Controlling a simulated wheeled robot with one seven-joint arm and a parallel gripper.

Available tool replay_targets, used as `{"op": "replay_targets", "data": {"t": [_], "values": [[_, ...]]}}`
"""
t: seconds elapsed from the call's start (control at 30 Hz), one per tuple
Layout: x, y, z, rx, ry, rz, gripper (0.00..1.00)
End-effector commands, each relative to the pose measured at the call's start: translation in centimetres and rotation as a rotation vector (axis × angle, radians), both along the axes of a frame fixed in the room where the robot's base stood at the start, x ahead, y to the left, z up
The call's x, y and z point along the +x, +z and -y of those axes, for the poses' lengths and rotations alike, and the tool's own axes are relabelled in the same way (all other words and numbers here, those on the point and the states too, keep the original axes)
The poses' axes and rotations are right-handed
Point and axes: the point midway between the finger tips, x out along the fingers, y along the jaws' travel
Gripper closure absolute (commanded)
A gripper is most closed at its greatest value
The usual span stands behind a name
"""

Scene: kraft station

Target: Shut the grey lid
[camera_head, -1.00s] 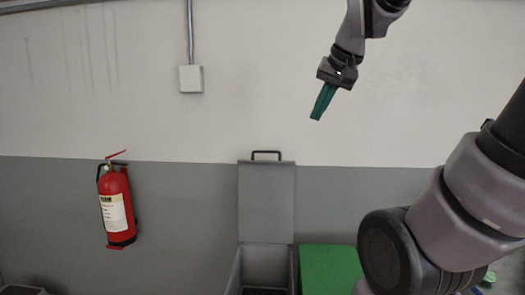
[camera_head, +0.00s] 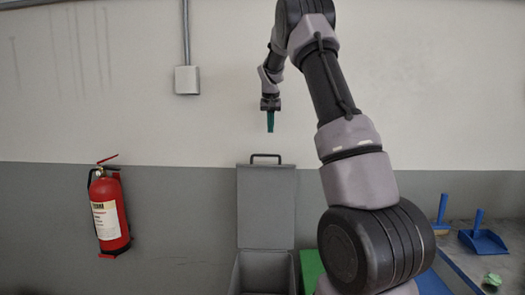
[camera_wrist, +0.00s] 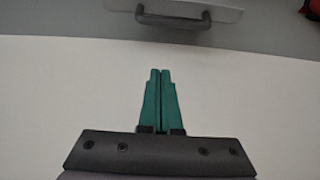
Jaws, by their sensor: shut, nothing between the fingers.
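The grey lid (camera_head: 266,207) stands upright and open at the back of a grey bin (camera_head: 262,272), against the wall. A dark handle (camera_head: 266,157) sits on its top edge. In the wrist view the handle (camera_wrist: 168,17) and part of the lid (camera_wrist: 215,10) show at the top. My gripper (camera_head: 270,130) has green fingers pointing down and is a little above the handle in the head view, apart from it. In the wrist view the fingers of my gripper (camera_wrist: 160,73) are together with nothing between them.
A green box (camera_head: 311,268) stands right of the bin, partly behind my arm. A red fire extinguisher (camera_head: 109,212) hangs on the wall at left.

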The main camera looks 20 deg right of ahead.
Motion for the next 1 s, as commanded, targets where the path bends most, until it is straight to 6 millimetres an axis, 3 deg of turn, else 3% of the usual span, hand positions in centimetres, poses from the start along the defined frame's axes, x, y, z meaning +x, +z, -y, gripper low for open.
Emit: {"op": "replay_targets", "data": {"t": [0.27, 0.67, 0.8, 1.0], "values": [[1.3, -2.4, 0.5, -0.008, 0.0, -0.007, 1.0], [4.2, -10.1, 1.7, -0.007, 0.001, -0.006, 1.0], [2.1, -9.8, 0.8, -0.007, 0.002, -0.003, 1.0], [0.7, -10.0, 0.2, -0.007, 0.002, -0.004, 1.0]]}}
